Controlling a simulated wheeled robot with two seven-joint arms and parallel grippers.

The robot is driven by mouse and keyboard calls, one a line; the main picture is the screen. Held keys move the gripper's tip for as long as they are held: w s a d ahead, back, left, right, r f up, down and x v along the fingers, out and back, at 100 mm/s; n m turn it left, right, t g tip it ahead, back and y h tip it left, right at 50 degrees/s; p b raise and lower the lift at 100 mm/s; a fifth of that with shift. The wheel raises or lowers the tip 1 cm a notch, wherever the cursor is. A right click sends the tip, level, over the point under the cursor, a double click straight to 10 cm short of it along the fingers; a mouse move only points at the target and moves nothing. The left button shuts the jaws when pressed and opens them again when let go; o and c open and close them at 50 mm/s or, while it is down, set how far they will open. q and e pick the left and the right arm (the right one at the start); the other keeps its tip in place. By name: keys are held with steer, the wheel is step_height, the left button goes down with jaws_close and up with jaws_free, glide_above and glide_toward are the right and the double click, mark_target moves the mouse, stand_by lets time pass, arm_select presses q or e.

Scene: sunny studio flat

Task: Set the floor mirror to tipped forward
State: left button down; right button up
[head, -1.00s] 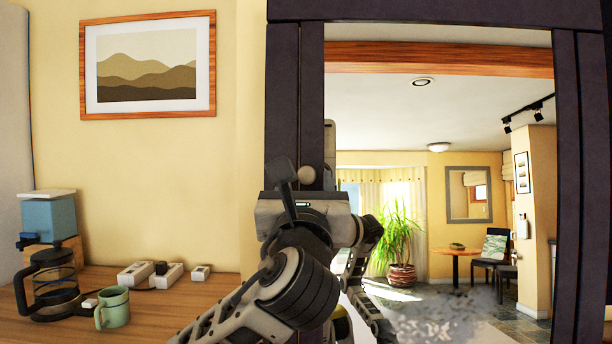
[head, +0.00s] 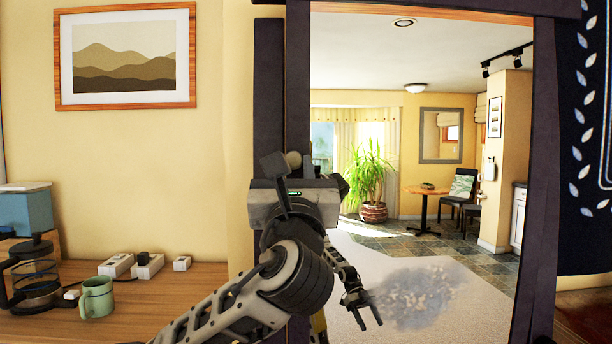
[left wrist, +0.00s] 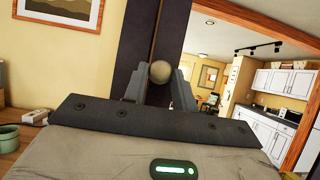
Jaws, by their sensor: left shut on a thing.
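The floor mirror has a dark purple-brown frame (head: 545,130) and fills the right half of the head view. Its glass shows a reflected room with ceiling, plant and a good deal of floor, and its top rail looks nearer to me than the side post (head: 269,90). A pale round knob (head: 293,158) sits at the frame's left side. My left gripper (head: 284,168) is shut on this knob, partly hidden behind its own wrist. In the left wrist view the knob (left wrist: 161,71) sits between the two fingers. My right gripper is not seen directly.
A wooden counter (head: 200,300) at left holds a green mug (head: 97,298), a coffee maker (head: 35,270) and white power sockets (head: 148,265). A framed picture (head: 127,52) hangs above. A dark patterned hanging (head: 590,190) is right of the mirror. Part of an arm is reflected in the glass.

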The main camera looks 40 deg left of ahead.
arm_select(q)
steer(key=shift+s+d+f+t, duration=0.15)
steer(key=shift+s+d, duration=0.2)
steer(key=shift+s, duration=0.15)
steer(key=shift+s+d+f+t, duration=0.15)
steer(key=shift+s+d, duration=0.2)
steer(key=shift+s, duration=0.1)
steer(key=shift+s+d, duration=0.15)
steer(key=shift+s, duration=0.1)
steer(key=shift+w+r+y, duration=0.1)
steer(key=shift+y, duration=0.2)
steer(key=c, duration=1.1)
jaws_free()
steer(key=shift+c, duration=0.2)
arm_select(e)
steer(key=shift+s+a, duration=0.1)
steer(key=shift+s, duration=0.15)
